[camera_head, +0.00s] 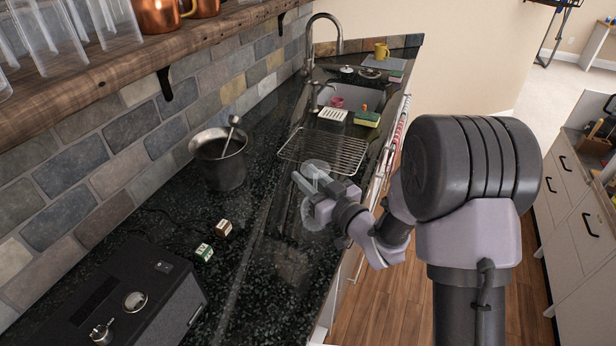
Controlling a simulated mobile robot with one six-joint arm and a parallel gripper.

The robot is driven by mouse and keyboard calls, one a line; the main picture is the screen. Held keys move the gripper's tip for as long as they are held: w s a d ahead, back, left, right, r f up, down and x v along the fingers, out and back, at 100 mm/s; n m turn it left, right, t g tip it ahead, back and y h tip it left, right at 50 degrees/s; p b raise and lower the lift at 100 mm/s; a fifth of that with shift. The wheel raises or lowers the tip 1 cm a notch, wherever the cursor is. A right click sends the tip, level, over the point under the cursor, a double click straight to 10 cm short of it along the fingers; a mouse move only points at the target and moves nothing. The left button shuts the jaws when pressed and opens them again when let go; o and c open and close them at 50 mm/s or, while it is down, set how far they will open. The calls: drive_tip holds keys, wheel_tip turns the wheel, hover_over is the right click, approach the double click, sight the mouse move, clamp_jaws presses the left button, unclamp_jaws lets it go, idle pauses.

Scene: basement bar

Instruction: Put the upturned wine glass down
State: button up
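The clear wine glass (314,214) is upside down at the middle of the picture, its round foot on top and its bowl below. My gripper (306,181) reaches in from the right with its fingers around the glass's thin stem, seemingly shut on it. The fingers and wrist partly hide the stem and bowl. The glass is over the dark stone counter (255,262), near its front edge and just in front of the wire rack. I cannot tell whether its rim touches the counter.
A wire rack (323,152) lies just behind the glass, before the sink (345,97) and tall tap (311,45). A metal bucket (220,160) with a ladle, two small blocks (204,253) and a black appliance (120,300) stand left. The counter between is clear.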

drive_tip(key=shift+s+d+r+p, duration=0.15)
drive_tip(key=shift+r+p, duration=0.05)
drive_tip(key=shift+p, duration=0.15)
drive_tip(key=v, duration=1.2)
drive_tip(key=w+d+r+m+h, duration=0.3)
drive_tip(key=w+d+r+h, duration=0.1)
drive_tip(key=d+h, duration=0.2)
drive_tip(key=s+d+r+m+g+h, duration=0.2)
drive_tip(key=s+d+r+m+h, duration=0.2)
drive_tip(key=s+d+m+h, duration=0.15)
drive_tip(key=s+a+m+g+y, duration=0.1)
drive_tip(key=s+a+m+g, duration=0.1)
drive_tip(key=s, duration=0.9)
drive_tip(key=s+a+m+g+y, duration=0.1)
drive_tip(key=s+a+g, duration=0.3)
drive_tip(key=s, duration=0.7)
drive_tip(key=shift+r+m+p, duration=0.35)
drive_tip(key=shift+r+p, duration=0.1)
drive_tip(key=shift+r, duration=0.05)
